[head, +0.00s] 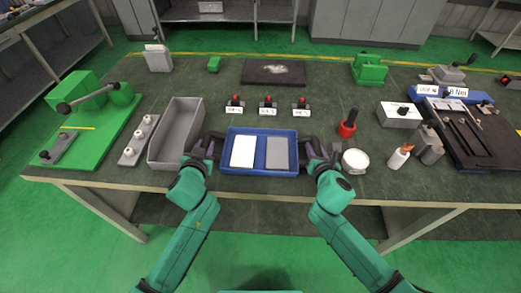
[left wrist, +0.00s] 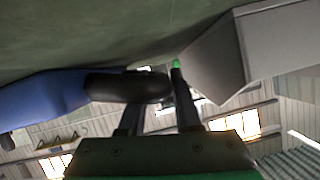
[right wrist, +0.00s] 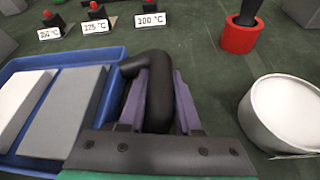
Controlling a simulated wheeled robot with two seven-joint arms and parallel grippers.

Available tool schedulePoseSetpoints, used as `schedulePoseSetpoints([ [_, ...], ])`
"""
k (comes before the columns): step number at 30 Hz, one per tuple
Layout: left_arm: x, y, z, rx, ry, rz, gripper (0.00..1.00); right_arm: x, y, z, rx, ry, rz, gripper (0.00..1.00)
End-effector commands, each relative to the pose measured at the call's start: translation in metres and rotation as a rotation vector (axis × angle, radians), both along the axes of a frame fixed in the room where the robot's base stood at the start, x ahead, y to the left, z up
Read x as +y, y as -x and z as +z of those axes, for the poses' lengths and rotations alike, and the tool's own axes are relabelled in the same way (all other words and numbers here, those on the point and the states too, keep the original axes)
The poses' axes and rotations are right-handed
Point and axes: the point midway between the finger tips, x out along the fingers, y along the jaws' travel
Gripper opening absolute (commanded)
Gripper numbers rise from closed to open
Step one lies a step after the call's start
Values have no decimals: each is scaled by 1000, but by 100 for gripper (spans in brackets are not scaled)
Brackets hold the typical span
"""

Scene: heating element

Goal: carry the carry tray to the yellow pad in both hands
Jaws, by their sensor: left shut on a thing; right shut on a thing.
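The carry tray (head: 259,174) is blue and sits at the table's near edge, with a white block (head: 243,151) and a grey block (head: 281,153) lying in it. It has a black handle at each end. My left gripper (head: 212,146) is shut on the left handle (left wrist: 128,86). My right gripper (head: 318,151) is shut on the right handle, which shows between the fingers in the right wrist view (right wrist: 153,75). The tray looks level; whether it touches the table is hard to tell. I cannot clearly make out a yellow pad.
A long grey bin (head: 163,153) stands close left of the tray. A white round pot (head: 355,161) and a red cup with a black handle (head: 348,124) stand close right. Several red-topped units with temperature labels (head: 268,106) stand behind. A dark plate (head: 279,73) lies farther back.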

Motion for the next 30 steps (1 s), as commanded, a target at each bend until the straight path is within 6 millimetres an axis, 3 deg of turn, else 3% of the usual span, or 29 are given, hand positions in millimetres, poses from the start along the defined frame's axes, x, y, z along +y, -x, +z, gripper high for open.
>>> schedulePoseSetpoints([
  [11, 1, -1, 5, -4, -2, 2, 0, -1, 0, 3, 1, 1, -3, 0],
  [22, 2, -1, 52, -4, -1, 3, 0, -1, 0, 50, 0, 2, -3, 0],
  [30, 2, -1, 52, -4, -1, 3, 0, -2, 0, 50, 0, 2, -3, 0],
])
